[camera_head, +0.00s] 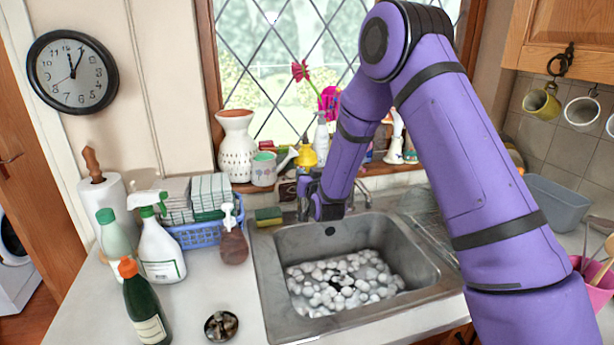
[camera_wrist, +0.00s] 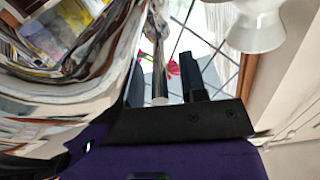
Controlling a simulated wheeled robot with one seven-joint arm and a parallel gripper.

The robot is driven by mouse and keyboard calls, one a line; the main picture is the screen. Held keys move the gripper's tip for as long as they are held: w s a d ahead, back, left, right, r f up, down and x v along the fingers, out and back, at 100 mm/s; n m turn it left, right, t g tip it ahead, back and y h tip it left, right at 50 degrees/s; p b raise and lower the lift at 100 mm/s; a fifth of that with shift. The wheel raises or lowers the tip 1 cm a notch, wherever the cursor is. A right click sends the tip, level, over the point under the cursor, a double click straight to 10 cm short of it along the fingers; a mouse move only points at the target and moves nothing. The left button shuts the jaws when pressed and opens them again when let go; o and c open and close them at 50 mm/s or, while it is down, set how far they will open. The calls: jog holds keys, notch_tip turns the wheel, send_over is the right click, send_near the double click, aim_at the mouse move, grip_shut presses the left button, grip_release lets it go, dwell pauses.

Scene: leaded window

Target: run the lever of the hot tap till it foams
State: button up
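My gripper (camera_head: 305,203) is at the back left edge of the sink (camera_head: 268,290), in front of the windowsill. In the wrist view its dark fingers (camera_wrist: 163,82) stand apart, with a slim chrome piece (camera_wrist: 158,50) showing between them. It looks like part of the tap; I cannot tell whether it is the hot lever or whether a finger touches it. In the head view the tap is mostly hidden by my arm; a little chrome (camera_head: 366,197) shows right of it. White foam-like lumps (camera_head: 345,283) cover the basin floor. Running water is not visible.
A sponge (camera_head: 268,213) lies left of the gripper. A soap dispenser (camera_head: 232,240), blue basket (camera_head: 195,234), spray bottle (camera_head: 161,247) and green bottle (camera_head: 145,305) crowd the left counter. A vase (camera_head: 236,143) and pots line the sill. A grey tub (camera_head: 556,198) stands right.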

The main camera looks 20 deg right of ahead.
jog(key=shift+w, duration=0.2)
grip_shut()
jog(key=shift+a+h, duration=0.15)
jog(key=shift+h, duration=0.15)
grip_release()
